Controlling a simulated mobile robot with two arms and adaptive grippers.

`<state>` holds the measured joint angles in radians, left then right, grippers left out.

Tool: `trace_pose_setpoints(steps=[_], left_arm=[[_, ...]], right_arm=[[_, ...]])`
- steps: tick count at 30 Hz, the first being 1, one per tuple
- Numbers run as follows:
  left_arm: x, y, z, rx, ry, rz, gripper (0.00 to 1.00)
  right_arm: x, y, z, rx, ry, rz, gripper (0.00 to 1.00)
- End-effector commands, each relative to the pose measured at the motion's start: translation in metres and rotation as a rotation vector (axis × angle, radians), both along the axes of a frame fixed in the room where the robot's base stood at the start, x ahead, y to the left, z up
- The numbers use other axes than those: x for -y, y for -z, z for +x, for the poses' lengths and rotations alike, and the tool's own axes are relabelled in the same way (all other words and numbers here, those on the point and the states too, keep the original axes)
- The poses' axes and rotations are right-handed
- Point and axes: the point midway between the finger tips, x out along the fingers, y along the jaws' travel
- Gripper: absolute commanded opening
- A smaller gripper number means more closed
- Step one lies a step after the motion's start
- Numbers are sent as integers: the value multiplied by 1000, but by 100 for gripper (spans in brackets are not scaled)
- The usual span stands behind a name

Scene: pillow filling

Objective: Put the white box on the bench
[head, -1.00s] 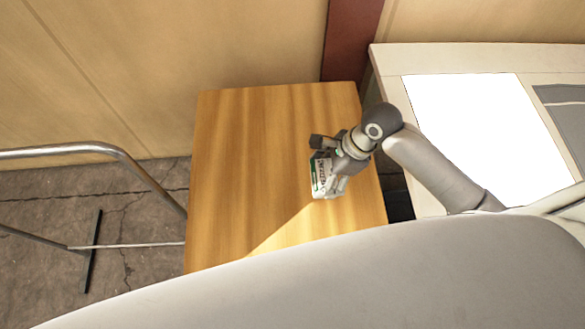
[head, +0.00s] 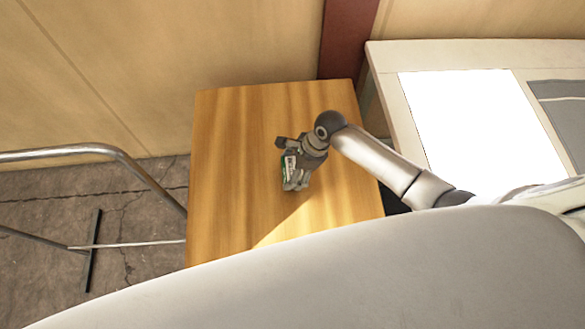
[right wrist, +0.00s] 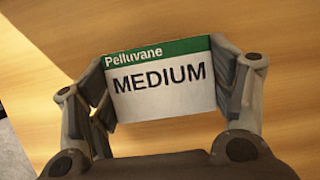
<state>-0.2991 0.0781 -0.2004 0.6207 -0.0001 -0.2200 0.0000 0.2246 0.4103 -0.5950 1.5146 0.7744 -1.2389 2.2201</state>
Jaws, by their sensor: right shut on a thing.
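The white box (right wrist: 160,90) has a green band reading "Pelluvane" and the word "MEDIUM" in the right wrist view. My right gripper (right wrist: 162,76) is shut on it, with a finger against each side. In the head view the box (head: 286,166) shows small beside the right gripper (head: 294,180), partly hidden by the fingers. Both are over the middle of the wooden bench (head: 235,140). I cannot tell whether the box touches the bench top. My left gripper is not in view.
A pale table (head: 393,63) with a bright white panel (head: 480,125) and a grey mat (head: 560,105) stands to the right. A metal rail (head: 75,152) is at the left. The bench top around the box is bare.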

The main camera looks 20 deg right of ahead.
Motion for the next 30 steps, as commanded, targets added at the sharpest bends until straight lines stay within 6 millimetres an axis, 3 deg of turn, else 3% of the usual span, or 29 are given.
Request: trace_pose_setpoints(steps=[14,15,19,30], left_arm=[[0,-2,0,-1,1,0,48],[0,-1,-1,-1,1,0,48],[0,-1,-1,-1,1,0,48],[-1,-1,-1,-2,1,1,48]], right_arm=[[0,9,0,1,2,2,51],[0,9,0,1,1,1,81],[0,9,0,1,1,1,97],[0,8,0,1,0,1,97]])
